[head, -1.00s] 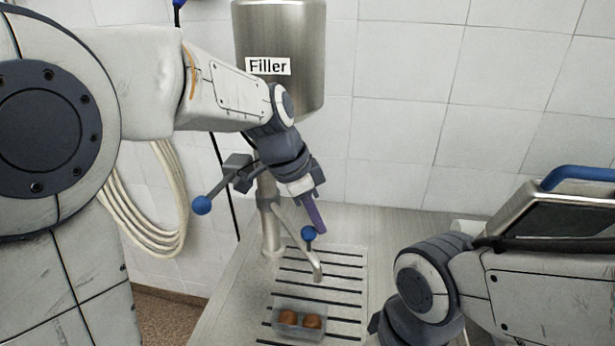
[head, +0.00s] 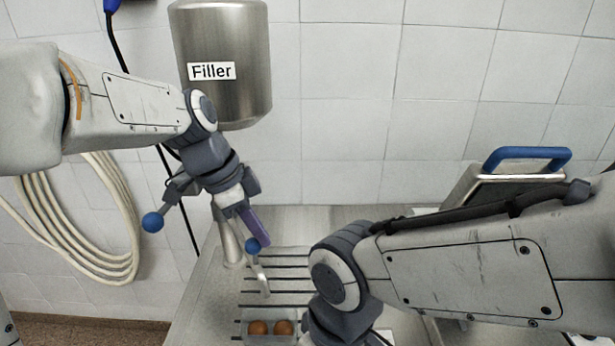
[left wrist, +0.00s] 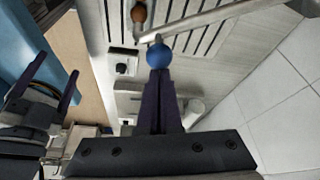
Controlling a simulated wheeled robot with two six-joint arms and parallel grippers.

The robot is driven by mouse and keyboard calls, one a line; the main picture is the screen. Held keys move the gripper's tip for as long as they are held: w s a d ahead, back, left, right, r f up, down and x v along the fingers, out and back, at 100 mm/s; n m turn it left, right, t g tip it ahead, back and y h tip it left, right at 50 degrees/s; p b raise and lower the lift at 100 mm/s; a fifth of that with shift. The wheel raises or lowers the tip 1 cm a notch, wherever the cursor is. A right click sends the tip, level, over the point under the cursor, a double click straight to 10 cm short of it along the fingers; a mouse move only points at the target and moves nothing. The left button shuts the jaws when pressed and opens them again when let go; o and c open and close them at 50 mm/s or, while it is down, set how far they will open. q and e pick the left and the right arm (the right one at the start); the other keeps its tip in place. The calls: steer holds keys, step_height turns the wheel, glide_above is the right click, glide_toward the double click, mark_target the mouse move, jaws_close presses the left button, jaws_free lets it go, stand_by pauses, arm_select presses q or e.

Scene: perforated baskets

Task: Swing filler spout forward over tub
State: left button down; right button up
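The metal filler spout (head: 260,279) stands under the steel tank labelled Filler (head: 222,95). Its free end is over the slotted tray, just behind the clear tub (head: 244,340) in the head view. The tub holds two brown round items. A blue knob (head: 252,245) sits on the spout and also shows in the left wrist view (left wrist: 159,56). My left gripper (head: 262,240) has its purple fingers together, their tips at the knob; whether they press on it I cannot tell. My right gripper (left wrist: 48,84) shows open and empty in the left wrist view; the head view hides its fingers.
The slotted tray (head: 290,257) lies around the spout. A blue-ended lever (head: 153,222) sticks out left of my left gripper. A coiled hose (head: 85,255) hangs on the tiled wall. A machine with a blue handle (head: 527,154) stands at the right, partly behind my right arm.

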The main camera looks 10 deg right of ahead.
arm_select(q)
steer(key=w+d+r+p, duration=0.1)
steer(key=d, duration=0.3)
steer(key=v, duration=0.9)
steer(key=shift+a+r+b, duration=0.25)
steer(key=shift+r+b, duration=0.1)
steer(key=shift+s, duration=0.15)
